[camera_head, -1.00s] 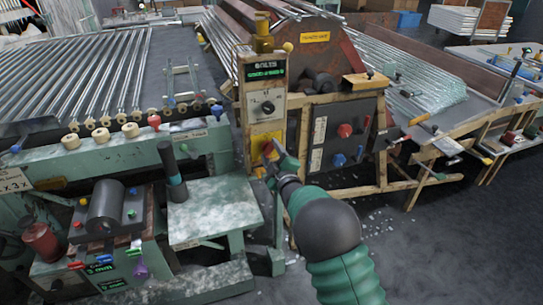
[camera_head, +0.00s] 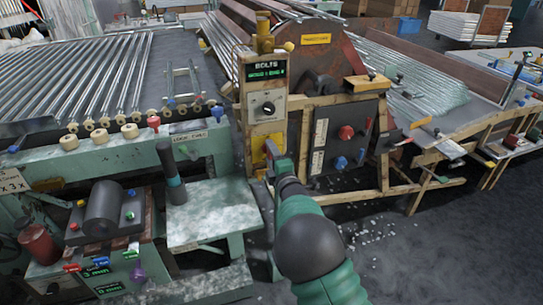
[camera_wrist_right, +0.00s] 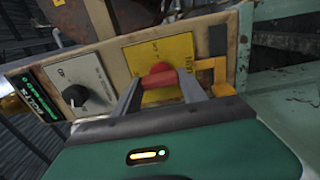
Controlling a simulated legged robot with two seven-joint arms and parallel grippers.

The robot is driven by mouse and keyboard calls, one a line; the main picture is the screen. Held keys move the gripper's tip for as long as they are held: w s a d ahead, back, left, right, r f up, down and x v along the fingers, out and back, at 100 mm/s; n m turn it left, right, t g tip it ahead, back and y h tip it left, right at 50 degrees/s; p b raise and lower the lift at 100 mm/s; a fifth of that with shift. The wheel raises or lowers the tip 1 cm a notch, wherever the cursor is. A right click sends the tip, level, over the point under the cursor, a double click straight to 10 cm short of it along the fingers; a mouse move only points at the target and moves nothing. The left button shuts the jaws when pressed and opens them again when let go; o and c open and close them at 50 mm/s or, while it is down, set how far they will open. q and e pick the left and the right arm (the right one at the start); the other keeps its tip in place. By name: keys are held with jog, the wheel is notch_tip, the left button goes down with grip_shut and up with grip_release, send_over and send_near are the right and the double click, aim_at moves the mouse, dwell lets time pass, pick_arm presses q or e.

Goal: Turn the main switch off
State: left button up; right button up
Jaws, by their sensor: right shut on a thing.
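The main switch appears as a red knob (camera_wrist_right: 159,76) on a yellow plate (camera_wrist_right: 176,50) in the right wrist view. In the head view the yellow plate (camera_head: 258,143) is low on the upright control panel, and the knob is mostly hidden by my gripper. My right gripper (camera_head: 270,153) is at the plate; its fingers also show in the right wrist view (camera_wrist_right: 160,90), one on each side of the knob, shut on it. My left gripper is not in view.
Above the switch are a black dial (camera_head: 268,108) and a green-lettered display (camera_head: 266,70). A wooden-framed panel with a red knob (camera_head: 346,132) stands to the right. A pale green table (camera_head: 210,205) is at the left. Grey floor (camera_head: 440,240) is open at the lower right.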

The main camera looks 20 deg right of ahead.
jog(key=shift+s+a+f, duration=0.1)
jog(key=shift+a+f, duration=0.1)
jog(key=shift+f, duration=0.2)
jog(key=o, duration=1.2)
jog(key=shift+o, duration=0.8)
jog(key=shift+r, duration=0.2)
jog(key=s+p, duration=0.3)
jog(key=s, duration=1.3)
jog(key=shift+s+d, duration=0.25)
jog(key=shift+s, duration=0.15)
